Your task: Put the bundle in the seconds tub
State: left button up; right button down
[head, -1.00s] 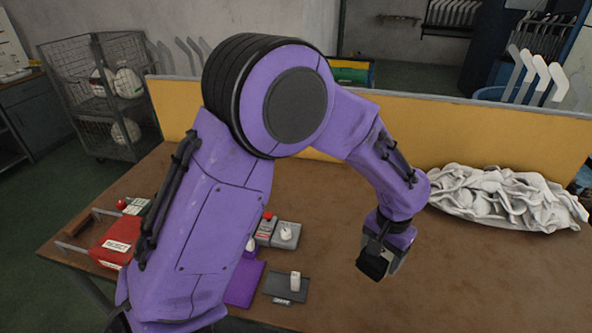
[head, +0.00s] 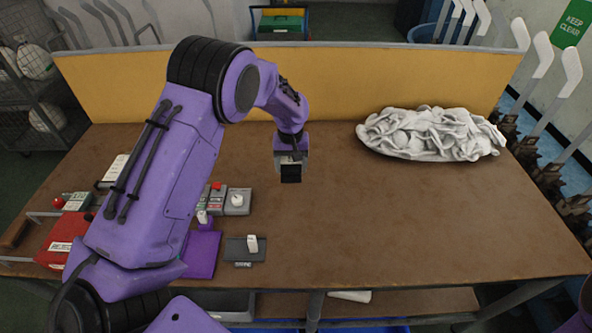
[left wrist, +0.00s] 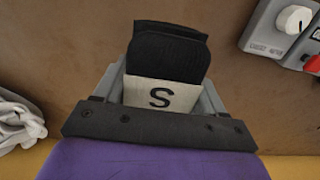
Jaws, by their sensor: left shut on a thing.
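The bundle (head: 291,173) is a small black folded sock bundle with a pale band. The band shows a letter S in the left wrist view, where the black bundle (left wrist: 168,55) sticks out between the fingers. My left gripper (head: 291,158) is shut on it and holds it above the brown table, left of the white sock heap. My right gripper is out of view. No tub can be read as the seconds tub. A grey tub (head: 232,306) and a blue edge (head: 362,328) show below the table's front, partly cut off or hidden.
The white sock heap (head: 430,133) lies at the table's back right. A yellow panel (head: 350,80) closes the back edge. Control boxes (head: 237,202), a dark plate (head: 244,249), a purple mat (head: 202,252) and a red box (head: 66,238) stand at the left. The table's middle and right front (head: 420,230) are clear.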

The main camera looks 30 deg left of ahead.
pick_arm(q)
jog(key=w+f, duration=0.1)
jog(key=f, duration=0.1)
jog(key=w+f, duration=0.1)
jog(key=shift+w+a+f+p, duration=0.2)
jog(key=shift+w+a+p, duration=0.05)
jog(key=shift+w+p, duration=0.1)
notch_tip(320, 180, down, 2)
jog(key=shift+d+f+p, duration=0.1)
jog(key=shift+f+p, duration=0.1)
jog(key=shift+p, duration=0.55)
jog(key=shift+w+f, duration=0.1)
jog(key=shift+f, duration=0.25)
jog(key=shift+f, duration=0.1)
jog(key=o, duration=1.1)
